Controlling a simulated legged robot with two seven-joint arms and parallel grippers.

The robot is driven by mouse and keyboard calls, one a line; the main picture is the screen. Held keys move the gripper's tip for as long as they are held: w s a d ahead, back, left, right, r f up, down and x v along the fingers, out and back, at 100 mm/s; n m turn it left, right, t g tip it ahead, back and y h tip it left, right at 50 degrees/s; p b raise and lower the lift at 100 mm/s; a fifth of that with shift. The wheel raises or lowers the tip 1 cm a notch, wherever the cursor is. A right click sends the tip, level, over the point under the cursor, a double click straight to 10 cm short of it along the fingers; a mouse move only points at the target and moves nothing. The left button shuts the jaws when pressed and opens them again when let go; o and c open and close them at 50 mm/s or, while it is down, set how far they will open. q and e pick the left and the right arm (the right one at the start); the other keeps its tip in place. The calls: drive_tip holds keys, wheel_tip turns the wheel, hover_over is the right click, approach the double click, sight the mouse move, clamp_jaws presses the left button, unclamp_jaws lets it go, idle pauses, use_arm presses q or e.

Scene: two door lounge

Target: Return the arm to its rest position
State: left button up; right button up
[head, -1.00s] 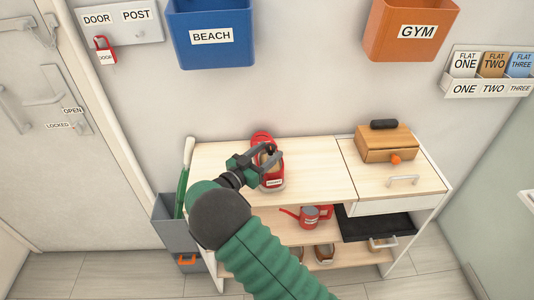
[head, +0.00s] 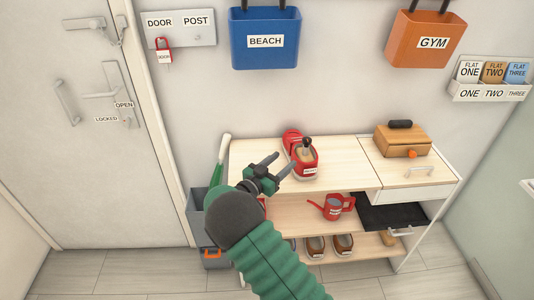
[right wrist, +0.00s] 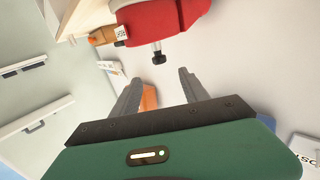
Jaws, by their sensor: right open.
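My right gripper (head: 277,169) is open and empty in the head view. It hangs in front of the left end of the wooden shelf unit (head: 343,180), left of a red shoe (head: 306,167) that stands on the top with a dark knob-ended thing upright in it. In the right wrist view the two fingers (right wrist: 160,92) are spread apart with nothing between them, and the red shoe (right wrist: 165,20) is beyond them. My green right arm comes in from the bottom and hides part of the lower shelves. My left gripper is not in view.
A wooden box (head: 402,143) stands on the top at the right, above an open dark drawer (head: 385,215). A red watering can (head: 333,207) and brown shoes (head: 343,245) are on lower shelves. A grey bin (head: 198,210) stands at left. Blue (head: 265,52) and orange (head: 425,45) bins hang above.

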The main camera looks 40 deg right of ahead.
drive_tip(key=w+a+r+n+t+y+p, duration=0.2)
drive_tip(key=w+a+n+t+y+p, duration=0.1)
drive_tip(key=w+a+n+t+y, duration=0.15)
drive_tip(key=s+a+n+y+p, duration=0.1)
drive_tip(key=s+a+n+y, duration=0.15)
drive_tip(key=a+y, duration=0.35)
drive_tip(key=s+a+n+y+p, duration=0.2)
drive_tip(key=s+a+y, duration=0.15)
drive_tip(key=a, duration=0.45)
drive_tip(key=s+a+f+n+g+y+p, duration=0.1)
drive_tip(key=s+a+n+g, duration=0.2)
drive_tip(key=s, duration=0.8)
drive_tip(key=s+a+f+n+g+y+p, duration=0.1)
drive_tip(key=s+a+n+g+y, duration=0.1)
drive_tip(key=s, duration=0.9)
drive_tip(key=shift+s+a+f+n+g, duration=0.25)
drive_tip(key=shift+a+n+g, duration=0.25)
drive_tip(key=shift+a+g, duration=0.35)
drive_tip(key=shift+a+r, duration=0.1)
drive_tip(key=shift+a, duration=0.05)
